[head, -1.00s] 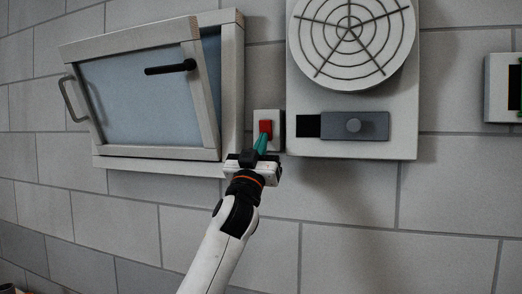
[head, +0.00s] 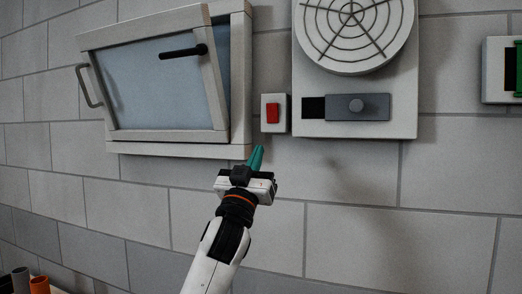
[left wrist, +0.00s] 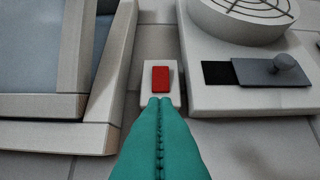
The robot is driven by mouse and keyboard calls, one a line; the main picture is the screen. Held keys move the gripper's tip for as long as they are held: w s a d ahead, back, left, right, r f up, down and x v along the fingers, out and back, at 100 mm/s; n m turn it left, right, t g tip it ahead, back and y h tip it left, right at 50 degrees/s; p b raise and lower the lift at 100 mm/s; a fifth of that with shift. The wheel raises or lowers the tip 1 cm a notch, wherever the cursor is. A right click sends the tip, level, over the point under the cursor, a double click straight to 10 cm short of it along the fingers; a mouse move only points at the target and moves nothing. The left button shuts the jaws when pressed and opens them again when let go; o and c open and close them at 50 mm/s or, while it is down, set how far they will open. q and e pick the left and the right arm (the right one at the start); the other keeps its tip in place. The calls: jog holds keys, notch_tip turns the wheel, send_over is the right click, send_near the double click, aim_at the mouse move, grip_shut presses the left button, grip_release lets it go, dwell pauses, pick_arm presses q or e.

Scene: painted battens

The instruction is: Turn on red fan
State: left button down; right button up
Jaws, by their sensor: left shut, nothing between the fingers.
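A red rocker switch (head: 272,113) sits on a small white plate on the wall, between the window and the vent panel. It also shows in the left wrist view (left wrist: 160,78). The vent (head: 354,30) is a round white cover with a dark web-like grille; no red fan is plain in view. My left gripper (head: 256,158), with teal fingers, is shut and empty, below and slightly left of the switch. In the wrist view its fingertips (left wrist: 160,102) overlap the plate's lower edge; in the head view they appear apart from it. My right gripper is not in view.
A tilted, framed window (head: 160,80) with a black handle juts out at left. A grey slider (head: 358,107) with a knob sits below the vent. A green-and-white fixture (head: 497,70) is at far right. Coloured tubes (head: 38,284) stand at lower left. The wall below is clear.

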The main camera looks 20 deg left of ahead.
pick_arm(q)
jog(key=v, duration=0.2)
jog(key=shift+s+d+f+b, duration=0.1)
jog(key=shift+s+f+b, duration=0.15)
jog(key=shift+s+b, duration=0.1)
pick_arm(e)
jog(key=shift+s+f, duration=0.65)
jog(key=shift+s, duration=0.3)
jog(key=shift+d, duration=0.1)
